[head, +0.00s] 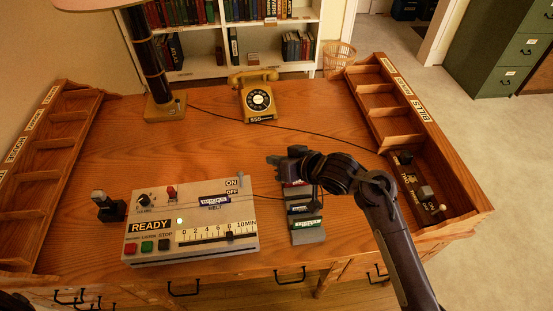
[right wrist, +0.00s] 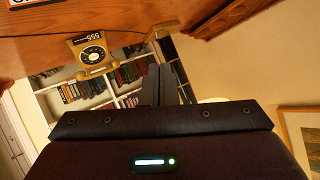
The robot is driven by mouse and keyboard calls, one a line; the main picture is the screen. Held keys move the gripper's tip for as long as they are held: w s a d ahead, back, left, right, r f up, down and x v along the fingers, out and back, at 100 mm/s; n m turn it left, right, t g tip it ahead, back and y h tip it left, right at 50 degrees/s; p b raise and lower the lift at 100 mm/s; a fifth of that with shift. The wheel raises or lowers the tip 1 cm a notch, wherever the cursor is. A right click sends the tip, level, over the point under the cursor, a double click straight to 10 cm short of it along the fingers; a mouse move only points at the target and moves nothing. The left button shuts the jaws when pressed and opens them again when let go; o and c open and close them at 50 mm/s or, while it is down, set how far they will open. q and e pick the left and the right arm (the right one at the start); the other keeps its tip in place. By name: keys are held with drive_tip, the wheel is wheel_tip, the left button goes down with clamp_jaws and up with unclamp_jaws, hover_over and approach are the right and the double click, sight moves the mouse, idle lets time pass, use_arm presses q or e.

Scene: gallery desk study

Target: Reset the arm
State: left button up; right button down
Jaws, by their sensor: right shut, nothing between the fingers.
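My right arm comes in from the lower right in the head view and bends over the desk (head: 300,105). My right gripper (head: 277,160) is above the middle of the desk, at the far end of a grey rack of labelled pieces (head: 308,233). It is shut and empty. In the right wrist view its fingers (right wrist: 158,86) are together, with nothing between them. The wrist partly hides the rack's far end, and I cannot tell its height above the rack. My left gripper does not show.
A control box (head: 190,220) with "READY" label stands left of the rack. A dark stamp-like object (head: 107,206) is beside it. A yellow telephone (head: 257,98) and lamp (head: 160,70) stand at the back. Wooden compartments (head: 45,165) line both sides. The desk between phone and box is mostly clear.

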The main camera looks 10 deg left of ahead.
drive_tip(key=s+d+f+m+h, duration=0.2)
drive_tip(key=s+d+h, duration=0.15)
drive_tip(key=d, duration=0.35)
drive_tip(key=s+d+f+m+h, duration=0.1)
drive_tip(key=s+d+f+h, duration=0.2)
drive_tip(key=d, duration=0.5)
drive_tip(key=s+d+r+m+g+h, duration=0.2)
drive_tip(key=s+d+g+h, duration=0.1)
drive_tip(key=s+d, duration=1.1)
drive_tip(key=s+a+f+g+b, duration=0.1)
drive_tip(key=s+f+b, duration=0.1)
drive_tip(key=f, duration=1.5)
drive_tip(key=s+a+f+b, duration=0.1)
drive_tip(key=s+f+b, duration=0.1)
drive_tip(key=f, duration=1.4)
drive_tip(key=s+d+f+b, duration=0.1)
drive_tip(key=s+f, duration=0.8)
drive_tip(key=f, duration=0.1)
drive_tip(key=s+d+f+g+b, duration=0.1)
drive_tip(key=s+d+f, duration=0.1)
drive_tip(key=s+f, duration=0.8)
drive_tip(key=shift+s+d+f+g, duration=0.15)
drive_tip(key=shift+d+f+g, duration=0.15)
drive_tip(key=shift+f, duration=0.4)
drive_tip(key=shift+h, duration=0.25)
